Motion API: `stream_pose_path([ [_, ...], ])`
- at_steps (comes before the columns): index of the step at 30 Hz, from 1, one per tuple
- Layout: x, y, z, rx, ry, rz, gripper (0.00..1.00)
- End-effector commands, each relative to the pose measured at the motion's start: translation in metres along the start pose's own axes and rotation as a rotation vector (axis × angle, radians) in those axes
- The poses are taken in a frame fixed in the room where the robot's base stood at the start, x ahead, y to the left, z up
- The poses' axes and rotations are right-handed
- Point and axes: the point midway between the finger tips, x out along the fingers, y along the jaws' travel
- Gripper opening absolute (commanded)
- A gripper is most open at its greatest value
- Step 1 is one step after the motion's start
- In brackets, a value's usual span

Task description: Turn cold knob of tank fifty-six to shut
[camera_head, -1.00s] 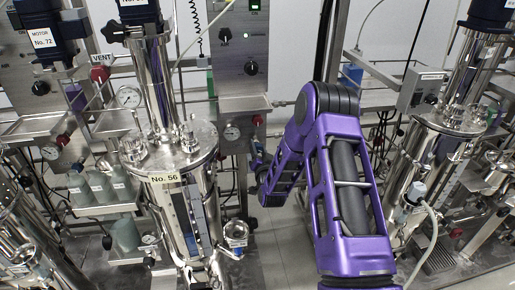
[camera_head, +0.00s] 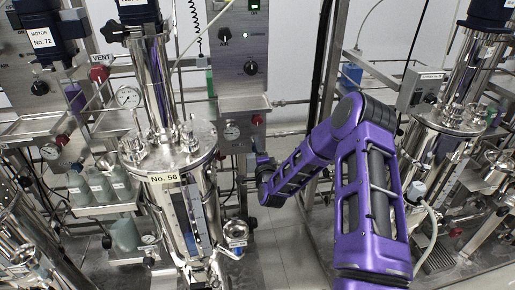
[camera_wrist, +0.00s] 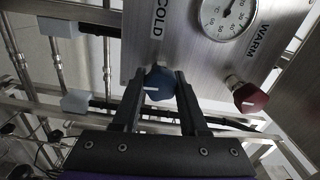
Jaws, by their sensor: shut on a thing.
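The cold knob (camera_wrist: 160,83) is dark blue with a white mark. It sits beside the COLD label on a metal panel (camera_wrist: 185,60) in the wrist view. My gripper (camera_wrist: 159,82) is shut on this knob, with one black finger on each side. The white mark points roughly sideways in the picture. In the head view the tank labelled No. 56 (camera_head: 182,215) stands upright left of my purple arm. My fingertips cannot be made out there, and I cannot pick out the cold knob in that view.
A dial gauge (camera_wrist: 228,17) and a dark red knob (camera_wrist: 247,95) by the WARM label are right of the cold knob. Metal rails and pipes (camera_wrist: 62,72) run left of the panel. Another skid with a steel vessel (camera_head: 440,125) stands right of my arm.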

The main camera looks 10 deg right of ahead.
Motion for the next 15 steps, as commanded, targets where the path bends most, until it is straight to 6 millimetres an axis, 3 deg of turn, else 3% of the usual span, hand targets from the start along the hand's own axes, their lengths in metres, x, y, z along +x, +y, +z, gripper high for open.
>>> stream_pose_path([
  [15,-0.0008,0.0015,0.001,0.149,-0.002,0.003,0.0],
])
